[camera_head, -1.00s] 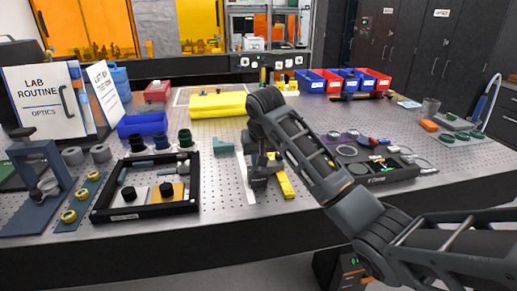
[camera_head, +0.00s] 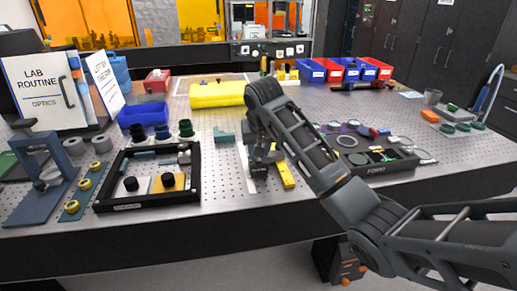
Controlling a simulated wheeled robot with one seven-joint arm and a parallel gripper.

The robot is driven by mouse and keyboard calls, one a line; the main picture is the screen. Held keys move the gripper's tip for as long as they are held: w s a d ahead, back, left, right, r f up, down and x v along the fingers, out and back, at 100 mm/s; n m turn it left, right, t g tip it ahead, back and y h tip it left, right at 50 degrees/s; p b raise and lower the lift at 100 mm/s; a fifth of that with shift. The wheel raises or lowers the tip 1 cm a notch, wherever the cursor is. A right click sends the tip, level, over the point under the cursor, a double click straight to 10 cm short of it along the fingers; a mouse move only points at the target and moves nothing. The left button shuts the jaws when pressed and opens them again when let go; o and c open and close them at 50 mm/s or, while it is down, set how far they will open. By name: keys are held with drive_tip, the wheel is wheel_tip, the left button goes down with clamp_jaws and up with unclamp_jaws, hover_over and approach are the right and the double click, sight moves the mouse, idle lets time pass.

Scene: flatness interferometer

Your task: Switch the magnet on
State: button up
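My gripper (camera_head: 262,157) points down over the middle of the perforated metal table (camera_head: 220,180). A small dark block (camera_head: 259,171), which may be the magnet's base, sits right under it. My wrist and the gripper cover most of this block, so its switch is hidden. I cannot tell whether the fingers touch the block or how wide they stand. A yellow bar (camera_head: 284,173) lies close on the right of the block, and a pale strip (camera_head: 246,170) on its left.
A black frame (camera_head: 148,204) with knobbed parts stands on the left. A dark tray (camera_head: 378,166) of optics lies to the right. A yellow case (camera_head: 217,97) and a blue bin (camera_head: 143,117) stand behind. Bare table shows between the black frame and the pale strip.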

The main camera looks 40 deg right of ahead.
drive_tip(key=v, duration=0.7)
drive_tip(key=shift+r+b, duration=0.35)
drive_tip(key=shift+b, duration=0.1)
drive_tip(key=shift+s+a, duration=0.15)
